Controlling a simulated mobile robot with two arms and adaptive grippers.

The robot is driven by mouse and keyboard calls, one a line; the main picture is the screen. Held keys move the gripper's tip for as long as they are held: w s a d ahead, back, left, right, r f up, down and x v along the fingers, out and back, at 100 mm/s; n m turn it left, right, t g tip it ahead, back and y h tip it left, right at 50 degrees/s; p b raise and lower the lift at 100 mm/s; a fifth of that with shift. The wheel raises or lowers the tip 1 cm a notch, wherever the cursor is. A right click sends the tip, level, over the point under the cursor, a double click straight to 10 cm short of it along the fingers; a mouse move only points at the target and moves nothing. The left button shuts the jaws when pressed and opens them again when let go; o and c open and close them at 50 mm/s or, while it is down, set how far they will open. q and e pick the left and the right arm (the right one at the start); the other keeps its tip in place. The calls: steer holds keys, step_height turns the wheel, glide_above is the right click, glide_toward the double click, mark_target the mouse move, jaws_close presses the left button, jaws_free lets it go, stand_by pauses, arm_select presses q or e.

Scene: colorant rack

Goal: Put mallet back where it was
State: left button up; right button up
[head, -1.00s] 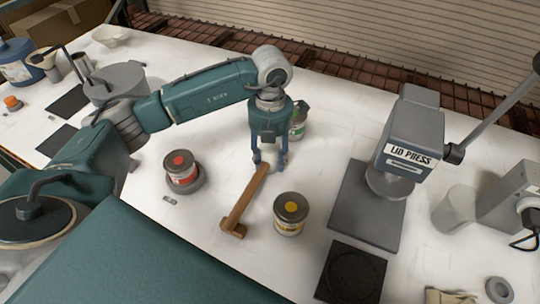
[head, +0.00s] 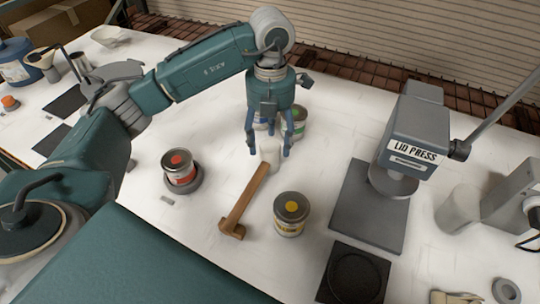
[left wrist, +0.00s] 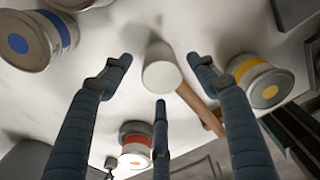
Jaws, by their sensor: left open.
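The mallet (head: 246,200) lies on the white table. Its brown wooden handle runs from a wooden block near me to a pale cylindrical piece at the far end. This pale piece (left wrist: 161,68) shows large in the left wrist view, with the handle leading off to the lower right. My left gripper (head: 268,149) is open above and around that far end. Its fingers stand apart from the pale piece and hold nothing. The right gripper is not in view.
A red-marked can (head: 180,168) stands left of the mallet on a dark round base. A yellow-marked can (head: 290,214) stands close on its right. A green-labelled can (head: 298,120) stands behind my gripper, beside a blue-marked can (left wrist: 27,40). The lid press (head: 410,145) stands farther right.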

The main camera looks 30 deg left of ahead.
arm_select(q)
step_height(320, 180, up, 6)
steer(key=shift+w+f, duration=0.1)
stand_by(0.6)
